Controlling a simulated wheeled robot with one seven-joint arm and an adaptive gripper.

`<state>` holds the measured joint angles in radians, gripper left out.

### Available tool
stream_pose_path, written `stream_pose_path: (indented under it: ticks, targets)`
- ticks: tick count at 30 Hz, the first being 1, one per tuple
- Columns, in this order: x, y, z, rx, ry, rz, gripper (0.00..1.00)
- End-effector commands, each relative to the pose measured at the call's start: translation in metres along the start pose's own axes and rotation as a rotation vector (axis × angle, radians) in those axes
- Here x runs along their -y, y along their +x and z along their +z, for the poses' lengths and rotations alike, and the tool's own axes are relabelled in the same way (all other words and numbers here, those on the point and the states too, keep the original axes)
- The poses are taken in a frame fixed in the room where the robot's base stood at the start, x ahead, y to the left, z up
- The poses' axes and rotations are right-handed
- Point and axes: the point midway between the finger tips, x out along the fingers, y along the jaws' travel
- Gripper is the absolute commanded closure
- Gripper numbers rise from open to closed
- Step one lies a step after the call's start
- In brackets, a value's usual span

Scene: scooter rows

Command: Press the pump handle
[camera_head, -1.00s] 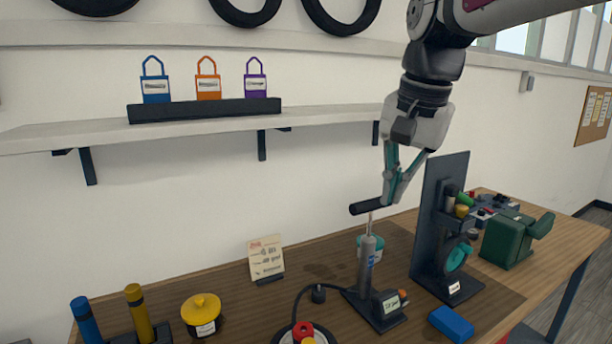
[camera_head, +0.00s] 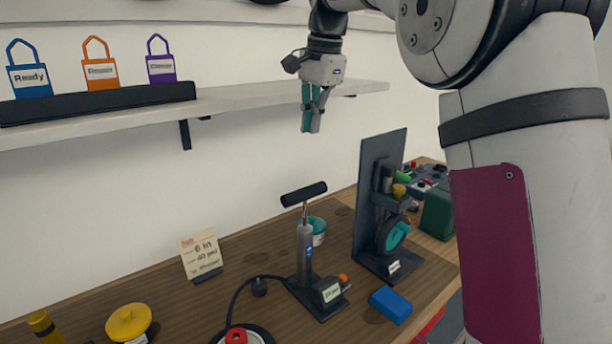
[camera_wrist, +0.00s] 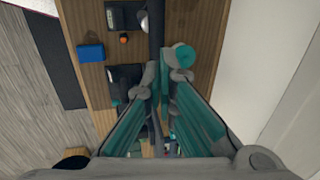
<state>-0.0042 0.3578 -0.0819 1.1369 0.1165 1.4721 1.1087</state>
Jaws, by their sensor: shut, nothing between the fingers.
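The floor pump stands upright on the wooden bench, with a black bar handle (camera_head: 304,193) on a thin rod above a grey barrel (camera_head: 305,245). The handle is raised above the barrel. My gripper (camera_head: 311,131) is shut and empty, pointing down. It is high above the handle and apart from it. In the wrist view the handle (camera_wrist: 156,28) is a dark bar beyond my closed fingertips (camera_wrist: 163,70); my fingers hide part of what lies below.
A gauge box (camera_head: 328,291) with an orange knob sits at the pump's foot. Near it are a teal tub (camera_head: 316,230), a blue block (camera_head: 390,304), a dark upright stand (camera_head: 380,190), a note card (camera_head: 200,254) and a yellow-lidded jar (camera_head: 129,322). A shelf (camera_head: 240,101) runs along the wall.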

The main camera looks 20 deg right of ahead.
Motion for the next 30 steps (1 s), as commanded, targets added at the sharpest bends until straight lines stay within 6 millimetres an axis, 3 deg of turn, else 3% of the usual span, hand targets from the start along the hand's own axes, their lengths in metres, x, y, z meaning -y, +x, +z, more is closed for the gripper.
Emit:
stream_pose_path:
  ticks: [8, 24, 30]
  targets:
    - [-0.001, 0.010, 0.000, 0.002, -0.001, 0.003, 1.00]
    - [-0.003, 0.106, 0.001, 0.002, -0.001, 0.005, 1.00]
    - [-0.002, 0.131, 0.001, 0.001, -0.002, 0.002, 1.00]
